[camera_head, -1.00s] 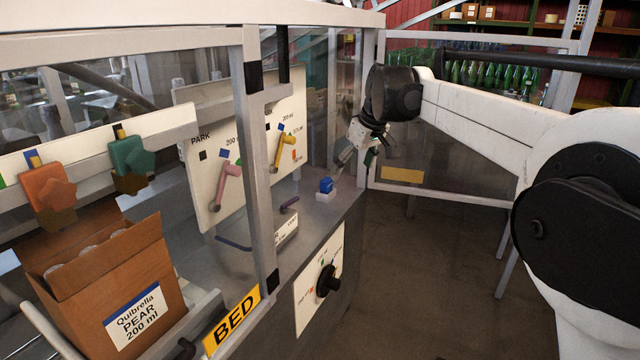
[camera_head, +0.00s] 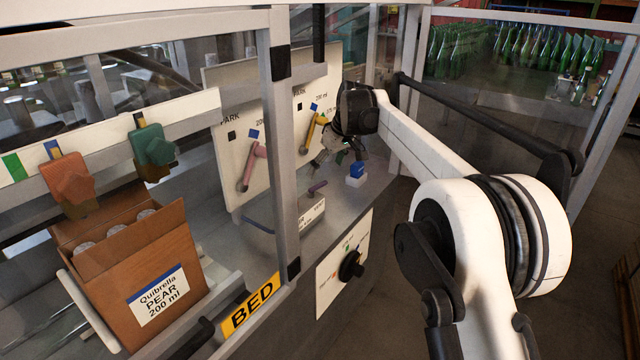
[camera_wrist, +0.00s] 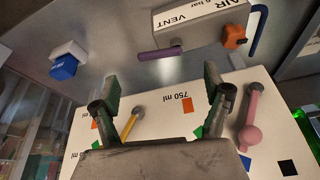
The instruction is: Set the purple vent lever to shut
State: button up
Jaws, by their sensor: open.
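The purple vent lever (camera_head: 317,187) is a short bar at the white box (camera_head: 312,214) on the grey deck inside the machine frame. In the wrist view the lever (camera_wrist: 161,55) lies beside the VENT lettering on the box (camera_wrist: 205,24), roughly parallel to the box's edge. My gripper (camera_head: 338,158) is above the deck, up and to the right of the lever, near the upright panel. In the wrist view its two fingers (camera_wrist: 160,98) are spread wide and empty. The lever is beyond the fingertips and apart from them.
A pink lever (camera_head: 252,165) and a yellow lever (camera_head: 315,130) stick out from the upright panel (camera_head: 225,150). A blue block on a white base (camera_head: 355,172) is right of the vent box. A frame post (camera_head: 281,150) stands in front. A black knob (camera_head: 351,266) is below.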

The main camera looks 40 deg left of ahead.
aim_at(319, 185)
jog(key=x, duration=0.7)
jog(key=shift+b, duration=0.3)
jog(key=c, duration=1.7)
jog(key=shift+w, duration=0.1)
